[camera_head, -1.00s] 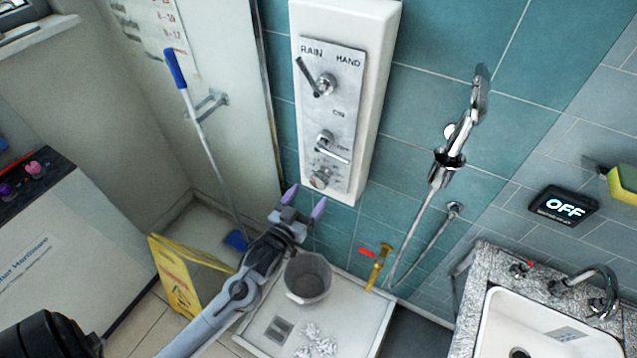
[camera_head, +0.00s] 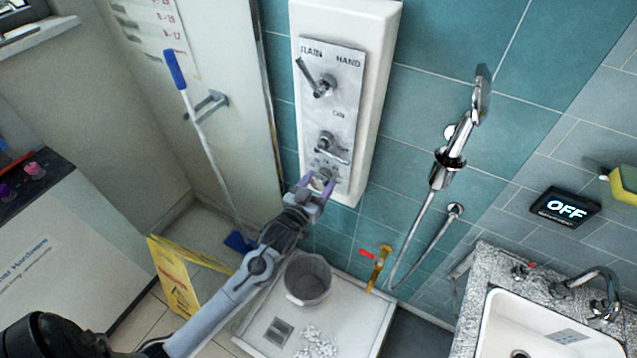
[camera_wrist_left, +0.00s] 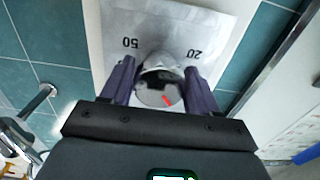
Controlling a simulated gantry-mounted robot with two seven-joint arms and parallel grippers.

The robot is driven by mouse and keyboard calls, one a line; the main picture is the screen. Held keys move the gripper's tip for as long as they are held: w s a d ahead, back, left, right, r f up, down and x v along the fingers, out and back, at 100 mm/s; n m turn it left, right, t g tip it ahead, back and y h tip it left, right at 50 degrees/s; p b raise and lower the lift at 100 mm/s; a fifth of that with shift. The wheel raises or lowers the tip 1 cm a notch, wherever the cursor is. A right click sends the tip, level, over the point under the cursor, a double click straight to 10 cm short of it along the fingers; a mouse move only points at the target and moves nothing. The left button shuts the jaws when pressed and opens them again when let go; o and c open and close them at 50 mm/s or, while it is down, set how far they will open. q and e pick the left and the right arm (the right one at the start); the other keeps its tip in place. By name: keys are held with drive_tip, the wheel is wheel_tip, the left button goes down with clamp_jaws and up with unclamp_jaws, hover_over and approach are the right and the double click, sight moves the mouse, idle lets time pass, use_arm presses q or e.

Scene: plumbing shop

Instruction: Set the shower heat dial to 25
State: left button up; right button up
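The heat dial (camera_head: 325,175) is a small round metal knob at the bottom of the shower's metal plate (camera_head: 345,100). In the left wrist view the dial (camera_wrist_left: 158,92) shows a short red mark on its face. The printed numbers 50 and 20 appear upside down on the plate beyond it, 50 on the left and 20 on the right. My left gripper (camera_head: 318,183) has its purple fingers on either side of the dial, spread apart. Firm contact is not clear. My right gripper is not in view.
A lever (camera_head: 330,148) sits just above the dial, and a Rain/Hand lever (camera_head: 322,85) higher up. A hand shower (camera_head: 455,140) hangs to the right. A grey bucket (camera_head: 308,280) stands in the tray below. A display (camera_head: 564,206) on the wall reads OFF.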

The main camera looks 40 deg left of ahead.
use_arm(q)
drive_tip(key=c, duration=0.6)
drive_tip(key=shift+r+n+p, duration=0.2)
drive_tip(key=shift+n+p, duration=1.35)
drive_tip(key=shift+n, duration=0.25)
drive_tip(key=shift+d+f+n+p, duration=0.15)
drive_tip(key=shift+n+p, duration=1)
drive_tip(key=shift+n, duration=0.75)
drive_tip(key=o, duration=1)
drive_tip(key=shift+s, duration=0.1)
drive_tip(key=s+d, duration=0.2)
drive_tip(key=s, duration=0.8)
drive_tip(key=shift+s, duration=0.2)
